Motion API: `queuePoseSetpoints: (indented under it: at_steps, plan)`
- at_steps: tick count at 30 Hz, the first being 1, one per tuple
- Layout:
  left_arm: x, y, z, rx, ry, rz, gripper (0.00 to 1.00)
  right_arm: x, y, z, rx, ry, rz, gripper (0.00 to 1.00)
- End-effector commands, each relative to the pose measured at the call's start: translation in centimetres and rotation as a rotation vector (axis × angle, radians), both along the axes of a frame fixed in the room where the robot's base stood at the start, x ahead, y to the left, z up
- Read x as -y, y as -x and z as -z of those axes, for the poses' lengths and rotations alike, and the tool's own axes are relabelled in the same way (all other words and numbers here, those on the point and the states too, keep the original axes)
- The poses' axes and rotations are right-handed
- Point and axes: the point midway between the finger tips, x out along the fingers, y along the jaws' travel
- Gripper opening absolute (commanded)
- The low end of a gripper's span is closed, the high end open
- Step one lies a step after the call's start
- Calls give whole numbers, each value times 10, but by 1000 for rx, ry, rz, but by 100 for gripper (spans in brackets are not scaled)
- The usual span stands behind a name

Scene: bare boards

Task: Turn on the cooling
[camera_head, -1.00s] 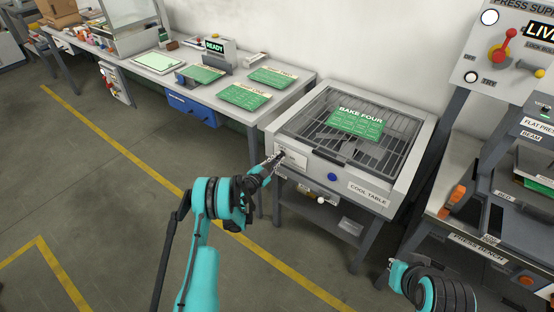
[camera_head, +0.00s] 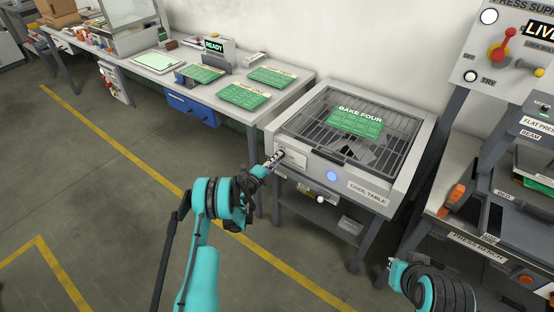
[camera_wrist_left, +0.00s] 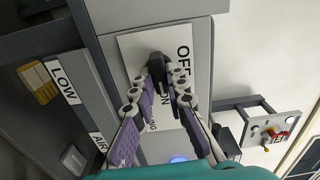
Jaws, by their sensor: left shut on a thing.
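The grey cool table (camera_head: 405,185) has a grated top and a round blue light (camera_head: 331,176) on its front, which is bright. The light also glows at the bottom of the left wrist view (camera_wrist_left: 179,160). A white switch plate (camera_wrist_left: 135,52) with OFF and ON lettering carries a black knob (camera_wrist_left: 156,66). My left gripper (camera_head: 277,157) is at the plate on the table's front left corner. In the left wrist view its fingers (camera_wrist_left: 167,84) are shut on the knob and partly hide the lettering.
A green BAKE FOUR board (camera_head: 357,121) lies on the grate. A long bench (camera_head: 160,72) with green boards and a blue drawer (camera_head: 192,110) stands to the left. The press bench (camera_head: 470,238) is close on the right. The floor in front is open.

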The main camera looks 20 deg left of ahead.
Motion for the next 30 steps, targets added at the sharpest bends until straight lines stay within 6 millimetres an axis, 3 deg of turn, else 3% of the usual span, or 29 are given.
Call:
queuePoseSetpoints:
  at_steps: [20,21,23,30]
  plan:
    - [1,0,1,22,-64,3,0,0,0,0,0,0,0,0]
    - [1,0,1,22,-64,3,16,0,0,0,0,0,0,0]
    - [1,0,1,22,-63,2,32,0,0,0,0,0,0,0]
    - [1,0,1,22,-62,1,34,0,0,0,0,0,0,0]
